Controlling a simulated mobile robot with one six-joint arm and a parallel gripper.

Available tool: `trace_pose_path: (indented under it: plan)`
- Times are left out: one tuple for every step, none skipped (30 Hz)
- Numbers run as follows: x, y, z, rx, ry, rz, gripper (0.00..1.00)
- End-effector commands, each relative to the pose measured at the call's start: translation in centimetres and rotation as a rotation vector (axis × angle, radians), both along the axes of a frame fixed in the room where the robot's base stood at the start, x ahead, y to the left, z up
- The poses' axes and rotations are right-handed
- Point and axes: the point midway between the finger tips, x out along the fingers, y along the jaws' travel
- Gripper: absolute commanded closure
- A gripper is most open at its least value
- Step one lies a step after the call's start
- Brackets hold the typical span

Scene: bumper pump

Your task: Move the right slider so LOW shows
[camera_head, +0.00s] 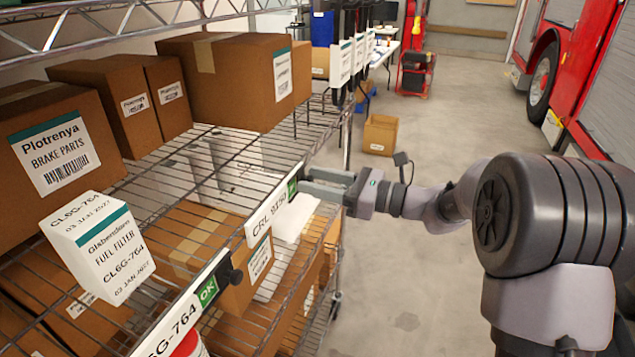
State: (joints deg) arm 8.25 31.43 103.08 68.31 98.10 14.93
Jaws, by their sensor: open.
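Two white label strips sit on the shelf's front edge. The right one, the farther strip (270,212), reads roughly "CRL 8H59" and has a green window (292,188) at its right end; its small text looks like OK. My gripper (312,183) is open at that strip's right end, fingers pointing left toward it. The right slider's knob is not visible, apparently hidden by the fingers; I cannot tell whether they touch it. The nearer strip (172,325), ending in "764", shows a green OK window (207,291) with a black knob (236,275) to its right.
A white Fuel Filter box (98,247) stands on the wire shelf near the nearer strip. Brown cartons, including Brake Parts (58,150), stand farther back. More cartons (225,250) lie below.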

Motion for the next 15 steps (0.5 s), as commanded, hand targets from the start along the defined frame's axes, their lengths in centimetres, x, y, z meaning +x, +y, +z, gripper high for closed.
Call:
trace_pose_path:
  plan:
    - [-0.01,-0.02,0.01,0.0,0.0,0.0,0.58]
    - [0.0,-0.03,0.01,0.0,0.0,0.0,0.58]
    - [-0.01,-0.03,0.0,0.0,0.0,0.0,0.63]
    - [-0.01,-0.04,0.0,0.0,0.0,0.0,0.69]
    - [0.0,-0.04,0.0,0.0,0.0,0.0,0.75]
    - [-0.01,-0.04,-0.01,0.0,0.0,0.0,0.83]
    - [-0.01,-0.05,-0.01,0.0,0.0,0.0,0.89]
    - [-0.01,-0.05,-0.01,0.0,0.0,0.0,0.95]
    - [-0.01,-0.05,-0.01,0.0,0.0,0.0,1.0]
    - [-0.01,-0.05,-0.01,0.0,0.0,0.0,1.0]
    - [-0.01,-0.06,-0.01,0.0,0.0,0.0,1.0]
    - [-0.01,-0.06,-0.02,0.0,0.0,0.0,1.0]
    - [-0.01,-0.06,-0.02,0.0,0.0,0.0,1.0]
    - [-0.01,-0.06,-0.02,0.0,0.0,0.0,1.0]
    - [-0.01,-0.06,-0.02,0.0,0.0,0.0,1.0]
